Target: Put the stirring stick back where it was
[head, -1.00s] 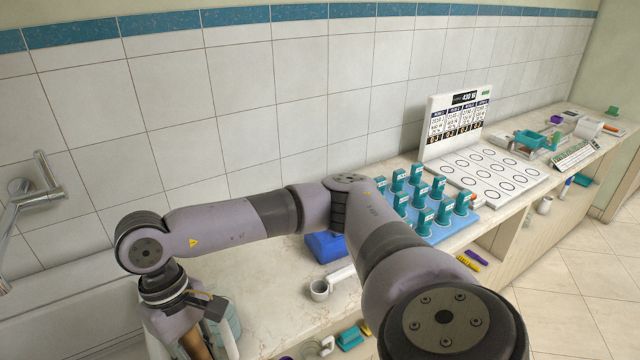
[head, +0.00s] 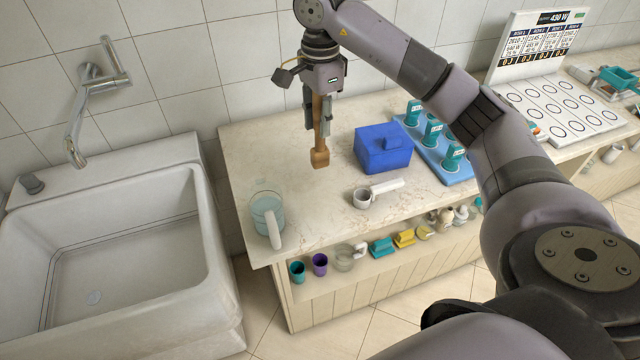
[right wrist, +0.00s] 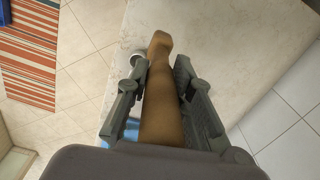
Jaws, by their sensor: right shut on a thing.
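The stirring stick (head: 320,145) is brown and wooden, with a thicker block-like lower end. My right gripper (head: 318,128) is shut on it and holds it upright, lower end down, over the back left of the counter. Whether that end touches the counter, I cannot tell. In the right wrist view the stick (right wrist: 160,100) runs between the two fingers (right wrist: 158,88). A clear pitcher (head: 267,213) with pale teal liquid and a white handle stands at the counter's front left, apart from the stick. My left gripper is not in view.
A blue lidded box (head: 382,150) is right of the stick. A small white long-handled cup (head: 364,198) lies near the front edge. A sink (head: 120,255) is at left.

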